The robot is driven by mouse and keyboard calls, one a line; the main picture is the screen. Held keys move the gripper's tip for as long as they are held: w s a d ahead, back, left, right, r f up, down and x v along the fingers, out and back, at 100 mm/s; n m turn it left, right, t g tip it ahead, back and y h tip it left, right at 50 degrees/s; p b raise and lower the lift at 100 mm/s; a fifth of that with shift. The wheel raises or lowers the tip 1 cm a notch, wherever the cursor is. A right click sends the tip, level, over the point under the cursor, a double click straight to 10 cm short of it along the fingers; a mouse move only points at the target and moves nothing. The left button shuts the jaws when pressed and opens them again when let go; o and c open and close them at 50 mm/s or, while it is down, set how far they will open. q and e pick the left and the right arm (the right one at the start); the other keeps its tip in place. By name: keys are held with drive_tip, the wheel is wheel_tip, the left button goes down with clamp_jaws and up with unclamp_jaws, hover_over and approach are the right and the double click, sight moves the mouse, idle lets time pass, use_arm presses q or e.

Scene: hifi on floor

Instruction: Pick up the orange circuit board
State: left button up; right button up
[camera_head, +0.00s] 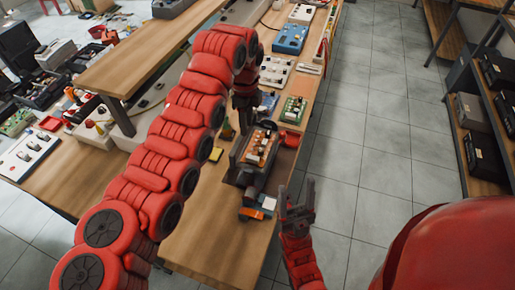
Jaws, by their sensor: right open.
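The orange circuit board (262,146) sits in a dark holder (238,170) on the wooden workbench, with pale and dark parts on its top. My left arm arches over the bench, and its dark gripper (243,120) hangs down just behind and left of the board. Its fingertips are too small and dark to tell open from shut. My right gripper (297,200) is open and empty, fingers up, beside the bench's right edge, to the lower right of the board and apart from it.
A green board (293,109) and a red bin (289,139) lie close to the holder. Blue (291,38) and white devices stand farther along the bench. A raised shelf (145,55) is at left. Tiled floor (375,130) is clear at right, before a rack (485,130).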

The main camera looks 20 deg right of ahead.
use_arm(q)
hover_over(251, 156)
drive_tip(key=f, duration=0.6)
drive_tip(key=a+f+p, duration=0.1)
drive_tip(key=f, duration=0.3)
drive_tip(key=f+p, duration=0.1)
drive_tip(key=f, duration=0.1)
drive_tip(key=d+f+p, duration=0.1)
drive_tip(key=f, duration=0.1)
drive_tip(key=shift+s+p, duration=0.2)
drive_tip(key=shift+p, duration=0.1)
drive_tip(key=shift+w+f, duration=0.1)
drive_tip(key=shift+f, duration=0.65)
clamp_jaws()
